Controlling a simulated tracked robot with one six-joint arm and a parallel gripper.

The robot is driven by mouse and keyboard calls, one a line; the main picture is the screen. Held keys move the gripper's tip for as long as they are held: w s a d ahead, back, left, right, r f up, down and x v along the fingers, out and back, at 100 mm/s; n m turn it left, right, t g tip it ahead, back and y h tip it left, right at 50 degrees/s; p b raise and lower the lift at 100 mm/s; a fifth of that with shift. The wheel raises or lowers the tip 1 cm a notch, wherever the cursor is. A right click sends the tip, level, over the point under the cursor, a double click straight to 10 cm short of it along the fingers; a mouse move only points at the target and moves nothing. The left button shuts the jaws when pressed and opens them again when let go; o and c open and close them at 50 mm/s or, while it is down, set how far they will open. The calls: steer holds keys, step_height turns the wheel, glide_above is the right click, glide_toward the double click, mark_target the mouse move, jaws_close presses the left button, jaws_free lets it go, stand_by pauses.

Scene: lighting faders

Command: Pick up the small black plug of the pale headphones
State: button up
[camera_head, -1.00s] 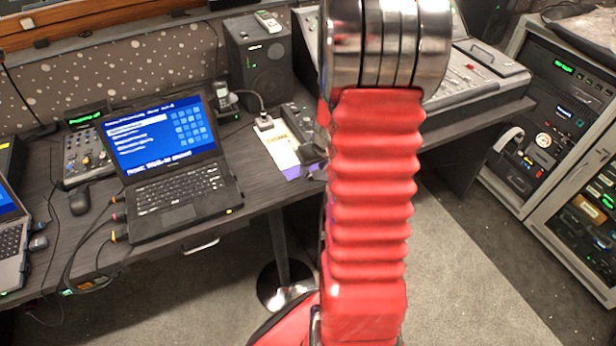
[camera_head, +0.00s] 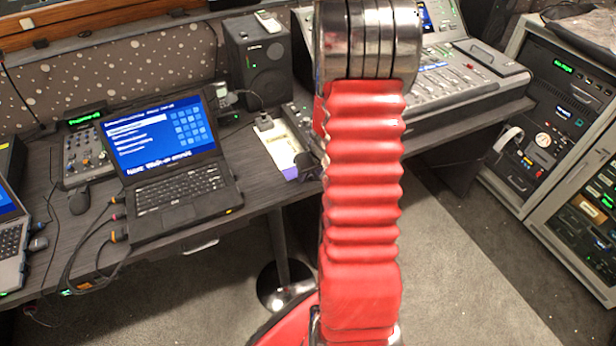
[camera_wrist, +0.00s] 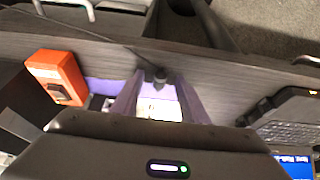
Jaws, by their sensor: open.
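In the wrist view a small black plug-like piece (camera_wrist: 158,76) shows near the desk's front edge, with a thin dark cable running from it to the upper left. My gripper (camera_wrist: 159,85) is open, its two greyish-purple fingers on either side of this piece. I cannot tell whether they touch it. In the head view a pale curved band (camera_head: 508,138), perhaps the headphones, is by the rack. Pale curved parts also show at the top left of the wrist view (camera_wrist: 82,6). In the head view my gripper is not clearly seen, and my red arm blocks part of the desk.
A white strip (camera_head: 281,146) lies on the desk under the gripper area. An orange box (camera_wrist: 57,77) stands left of the fingers in the wrist view. An open laptop (camera_head: 175,170), a speaker (camera_head: 265,62) and a mixing desk (camera_head: 450,85) stand around. The floor in front is clear.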

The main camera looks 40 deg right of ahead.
steer(key=shift+c, duration=0.6)
jaws_close()
